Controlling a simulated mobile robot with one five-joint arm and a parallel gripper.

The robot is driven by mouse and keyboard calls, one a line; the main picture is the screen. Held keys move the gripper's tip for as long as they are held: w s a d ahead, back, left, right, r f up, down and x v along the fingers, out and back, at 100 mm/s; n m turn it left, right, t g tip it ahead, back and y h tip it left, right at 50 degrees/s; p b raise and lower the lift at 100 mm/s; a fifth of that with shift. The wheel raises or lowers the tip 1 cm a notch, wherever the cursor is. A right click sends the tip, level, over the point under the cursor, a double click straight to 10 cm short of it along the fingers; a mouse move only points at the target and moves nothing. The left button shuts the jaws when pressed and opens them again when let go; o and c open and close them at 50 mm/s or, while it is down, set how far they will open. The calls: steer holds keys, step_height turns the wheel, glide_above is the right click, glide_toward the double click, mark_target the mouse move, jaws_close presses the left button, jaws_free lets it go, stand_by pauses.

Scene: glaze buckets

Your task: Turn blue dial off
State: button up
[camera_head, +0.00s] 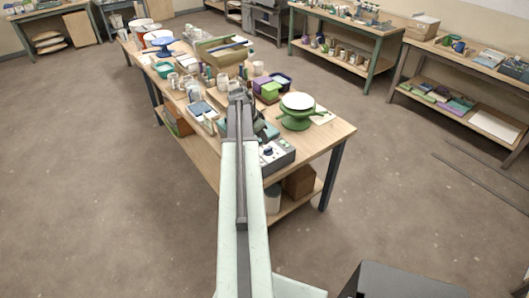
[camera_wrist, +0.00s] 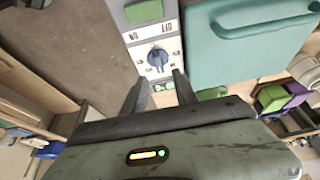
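In the wrist view, the blue dial (camera_wrist: 157,58) sits on a pale control panel (camera_wrist: 150,38) with dark marks around it. My gripper (camera_wrist: 160,76) is open. Its two dark fingers are spread, with their tips on either side of and just short of the dial in the picture. I cannot tell the exact gap to the dial. In the head view, my gripper (camera_head: 238,95) is over the workbench, and the dial cannot be made out with certainty.
A teal lid or box (camera_wrist: 250,45) lies right beside the panel. A green block (camera_wrist: 143,12) sits above the dial. The crowded workbench (camera_head: 325,138) holds a green stand with a white top (camera_head: 297,110), a purple and green box (camera_head: 268,88) and several pots. The floor around is open.

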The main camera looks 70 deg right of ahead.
mark_target(268, 148)
steer(key=b+x, duration=0.6)
steer(key=x, duration=0.1)
steer(key=shift+w+a+f+b, duration=0.15)
steer(key=shift+a+f+b, duration=0.1)
steer(key=shift+b, duration=0.1)
steer(key=shift+d+f+b, duration=0.25)
steer(key=shift+f+b, duration=0.05)
steer(key=shift+b, duration=0.05)
steer(key=shift+r, duration=0.1)
